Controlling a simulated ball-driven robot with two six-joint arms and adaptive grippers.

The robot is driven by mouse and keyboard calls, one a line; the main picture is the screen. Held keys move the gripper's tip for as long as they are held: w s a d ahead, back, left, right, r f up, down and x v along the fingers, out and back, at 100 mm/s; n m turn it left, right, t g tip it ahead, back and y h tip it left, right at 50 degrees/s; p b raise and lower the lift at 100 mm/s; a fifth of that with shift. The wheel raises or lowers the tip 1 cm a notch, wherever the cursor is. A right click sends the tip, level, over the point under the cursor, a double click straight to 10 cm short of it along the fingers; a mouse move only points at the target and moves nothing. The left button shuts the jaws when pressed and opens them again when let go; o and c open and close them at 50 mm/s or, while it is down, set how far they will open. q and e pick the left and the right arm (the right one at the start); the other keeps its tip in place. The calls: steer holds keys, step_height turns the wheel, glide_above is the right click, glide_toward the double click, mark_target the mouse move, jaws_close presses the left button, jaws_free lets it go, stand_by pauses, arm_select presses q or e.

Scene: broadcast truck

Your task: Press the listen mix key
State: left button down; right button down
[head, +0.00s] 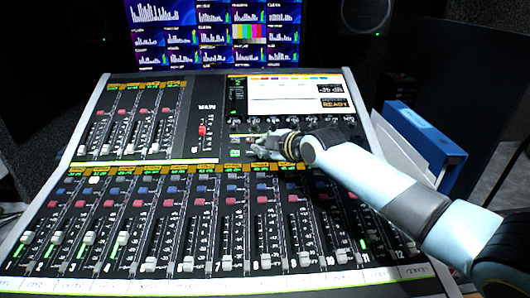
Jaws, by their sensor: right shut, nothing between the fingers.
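The audio mixing console (60,205) fills the middle of the head view. My right arm comes in from the right, and my right gripper (258,149) is shut and empty over the console's centre section. I cannot tell whether the fingertips touch the panel. My left gripper is out of view.
A console screen (285,88) reading "READY" sits above a row of knobs (310,122). Fader strips run along the front. Blue binders (425,130) and papers stand at the right. A monitor wall (215,30) and a speaker (366,12) are behind.

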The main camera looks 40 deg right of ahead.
steer(key=shift+w+d+f+b, duration=0.1)
steer(key=shift+w+f+b, duration=0.05)
steer(key=shift+f+b, duration=0.3)
stand_by(0.4)
steer(key=shift+r, duration=0.2)
steer(key=shift+s+a+r+p, duration=0.2)
steer(key=shift+s+r+p, duration=0.1)
steer(key=shift+r+p, duration=0.5)
steer(key=shift+f, duration=0.15)
steer(key=r+p, duration=0.1)
steer(key=s+r+p, duration=0.1)
steer(key=r+p, duration=0.1)
steer(key=a+r+p, duration=0.1)
steer(key=p, duration=0.1)
steer(key=shift+s+r, duration=0.3)
steer(key=shift+s, duration=0.05)
stand_by(0.5)
